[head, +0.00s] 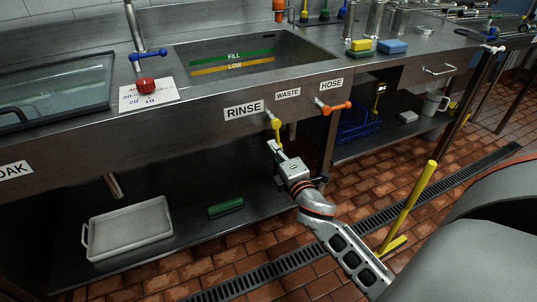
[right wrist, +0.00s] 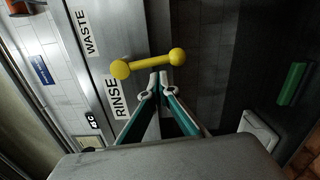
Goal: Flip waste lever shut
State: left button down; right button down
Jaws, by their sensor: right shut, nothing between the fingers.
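The yellow waste lever (head: 276,128) is on the sink's front panel below the WASTE label (head: 288,93). It hangs downward from its pivot. In the right wrist view the yellow lever (right wrist: 148,63) lies across the picture with a round knob at each end. My right gripper (head: 273,148) is just below the lever's lower end in the head view. In the right wrist view its shut, empty fingertips (right wrist: 158,82) are close to the lever's bar; I cannot tell whether they touch it. My left gripper is not in view.
A lower shelf holds a white tray (head: 130,232) and a green block (head: 226,208). A yellow-handled pole (head: 412,205) stands to the right of my right arm.

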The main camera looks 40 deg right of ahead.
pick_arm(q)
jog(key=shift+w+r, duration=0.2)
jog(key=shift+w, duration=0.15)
pick_arm(e)
jog(key=shift+d, duration=0.25)
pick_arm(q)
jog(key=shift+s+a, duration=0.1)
pick_arm(e)
jog(key=shift+d, duration=0.1)
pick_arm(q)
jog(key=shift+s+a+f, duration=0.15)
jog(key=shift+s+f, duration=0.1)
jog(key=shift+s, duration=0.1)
pick_arm(e)
jog(key=shift+d+n, duration=0.15)
jog(key=shift+n, duration=0.35)
